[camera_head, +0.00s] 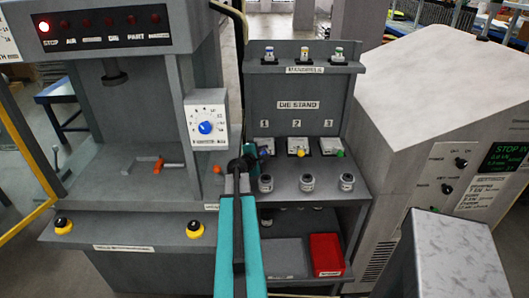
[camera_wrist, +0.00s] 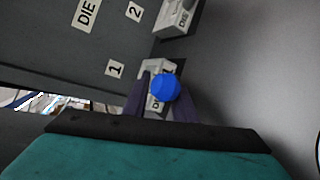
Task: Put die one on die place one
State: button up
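Die one shows as a blue knob (camera_wrist: 165,88) on a pale block in the wrist view, in front of the label 1 of the die stand. In the head view the blue knob (camera_head: 264,152) is partly hidden beside my gripper (camera_head: 252,161). My gripper's dark fingers (camera_wrist: 164,98) lie on both sides of the knob in the wrist view. I cannot tell whether they press on it. The die stand (camera_head: 297,104) has places marked 1, 2 and 3. A pale holder (camera_wrist: 158,68) shows at place 1. No label readable here names die place one.
Several small jars (camera_head: 306,183) stand in front. The press (camera_head: 118,80) is at left, with an orange part (camera_head: 158,165) on its bed. A red bin (camera_head: 326,254) is below.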

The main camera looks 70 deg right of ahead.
jog(key=shift+b+v, duration=1.35)
jog(key=shift+v, duration=4.55)
jog(key=shift+s, duration=0.1)
